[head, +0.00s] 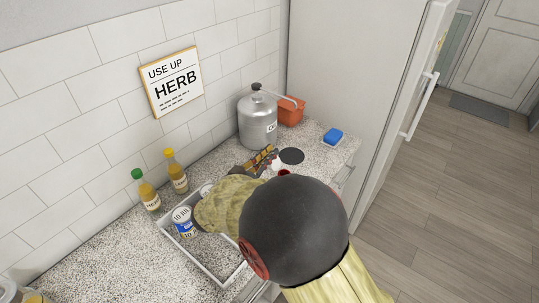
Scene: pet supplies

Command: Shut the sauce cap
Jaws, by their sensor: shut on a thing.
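My gripper (262,160), with dark and orange parts, is over the counter behind my arm. It is shut at a small white-and-red item (277,163), which looks like the sauce container with its cap. My arm hides the lower part of this item and most of the contact. I cannot tell whether the cap is open or closed.
A white tray (224,284) holding a blue-and-white can (183,222) sits in front. Two yellow bottles (147,193) (177,175) stand by the wall. A grey canister (257,124), an orange container (291,111), a dark disc (292,156) and a blue sponge (333,135) are behind.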

